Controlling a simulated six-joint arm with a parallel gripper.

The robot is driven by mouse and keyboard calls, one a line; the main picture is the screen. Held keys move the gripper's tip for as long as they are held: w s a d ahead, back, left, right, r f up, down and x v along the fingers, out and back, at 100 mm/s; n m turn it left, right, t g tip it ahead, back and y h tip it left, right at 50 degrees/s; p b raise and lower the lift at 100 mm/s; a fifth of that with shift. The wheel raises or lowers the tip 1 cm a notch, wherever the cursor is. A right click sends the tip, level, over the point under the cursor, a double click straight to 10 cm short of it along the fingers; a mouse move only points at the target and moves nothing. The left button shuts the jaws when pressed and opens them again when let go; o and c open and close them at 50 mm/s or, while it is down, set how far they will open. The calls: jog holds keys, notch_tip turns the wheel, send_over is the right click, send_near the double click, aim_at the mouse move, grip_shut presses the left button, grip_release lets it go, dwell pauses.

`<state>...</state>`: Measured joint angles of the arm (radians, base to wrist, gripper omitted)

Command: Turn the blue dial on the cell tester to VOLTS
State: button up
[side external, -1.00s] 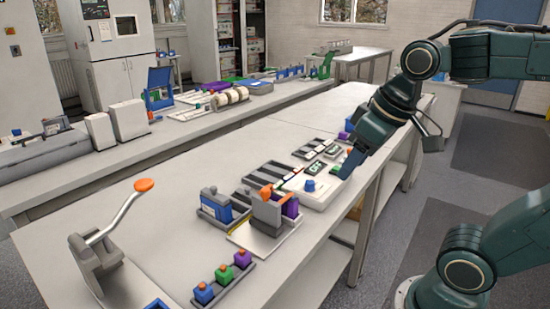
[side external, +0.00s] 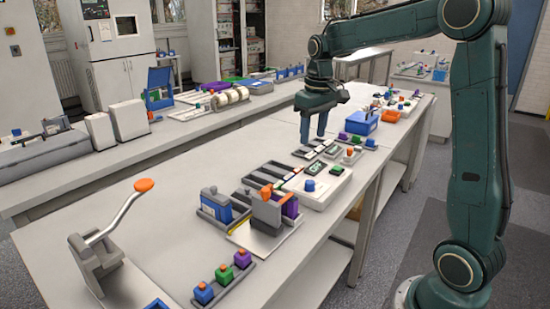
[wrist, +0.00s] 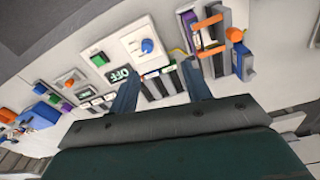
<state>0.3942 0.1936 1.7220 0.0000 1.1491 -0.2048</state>
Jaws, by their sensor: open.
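The cell tester (side external: 325,192) is a white box on the front bench, with a blue dial (side external: 310,185) on its top. In the wrist view the white tester (wrist: 126,44) lies above my fingers, and its blue dial (wrist: 147,46) is in plain sight. A small dark display (wrist: 120,75) beside it seems to read OFF. The dial's exact pointing and the small marks around it are too small to read. My gripper (side external: 312,140) points down with its fingers apart and empty, above the bench beyond the tester. Both fingers also show in the wrist view (wrist: 160,70). Nothing touches the dial.
Dark cell trays (side external: 268,178) lie left of the tester. A grey and orange fixture (side external: 266,212) stands nearer the camera. A blue carrier (side external: 361,122) and small coloured button boxes sit farther along. A lever press (side external: 95,262) stands at the near left. The bench's left-middle is clear.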

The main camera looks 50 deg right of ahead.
send_over(310, 182)
notch_tip(310, 182, down, 3)
jog(key=shift+d+f+g, duration=0.15)
jog(key=shift+g, duration=0.25)
jog(key=shift+f, duration=0.1)
jog(key=shift+f, duration=6.8)
jog(key=c, duration=1)
